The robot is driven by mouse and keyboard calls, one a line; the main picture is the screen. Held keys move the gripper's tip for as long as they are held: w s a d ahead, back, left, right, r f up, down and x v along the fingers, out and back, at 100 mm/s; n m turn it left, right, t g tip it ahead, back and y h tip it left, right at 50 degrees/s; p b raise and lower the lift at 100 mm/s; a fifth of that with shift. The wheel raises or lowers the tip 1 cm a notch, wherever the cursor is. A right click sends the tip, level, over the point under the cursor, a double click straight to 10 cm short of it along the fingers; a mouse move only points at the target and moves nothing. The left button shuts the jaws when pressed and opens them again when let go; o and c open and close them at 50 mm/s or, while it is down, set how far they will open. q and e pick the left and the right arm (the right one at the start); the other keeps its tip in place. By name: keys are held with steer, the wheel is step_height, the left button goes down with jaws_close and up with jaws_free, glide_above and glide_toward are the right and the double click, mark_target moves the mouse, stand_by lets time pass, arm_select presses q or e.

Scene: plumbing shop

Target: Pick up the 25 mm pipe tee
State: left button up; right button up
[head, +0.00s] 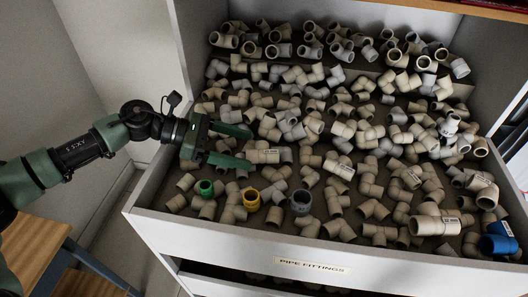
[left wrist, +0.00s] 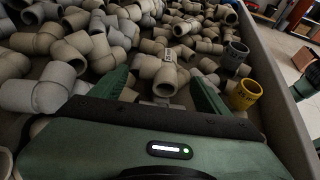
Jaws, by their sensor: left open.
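Many grey and beige pipe fittings lie heaped in an open drawer. My left gripper (head: 251,148) reaches in from the left, with its green fingers apart, over the left part of the heap. A beige fitting with a white label (head: 263,156) lies at its fingertips. In the left wrist view, a labelled tee-like fitting (left wrist: 165,74) lies between and just beyond the fingertips, with its open end towards me. Its label is too small to read, so I cannot tell whether it is the 25 mm tee. Nothing is held.
The white drawer front (head: 230,232) carries a "PIPE FITTINGS" label. A green ring (head: 205,188), a yellow fitting (head: 251,200) and a dark grey one (head: 301,202) stand near it. A blue fitting (head: 498,244) lies at the right. Fittings crowd around my fingers.

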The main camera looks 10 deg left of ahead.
mark_target(257, 150)
arm_select(q)
steer(key=x, duration=0.1)
steer(key=p+x, duration=0.1)
steer(key=x, duration=0.2)
steer(key=shift+w+d+r+p, duration=0.2)
steer(key=shift+r+p, duration=0.1)
steer(key=shift+p, duration=0.1)
steer(key=shift+d+f, duration=0.25)
steer(key=shift+d, duration=0.05)
steer(key=shift+a, duration=0.1)
arm_select(e)
step_height(257, 150, up, 2)
steer(key=shift+s+r, duration=0.1)
arm_select(q)
steer(key=c, duration=1.4)
steer(key=shift+c, duration=0.2)
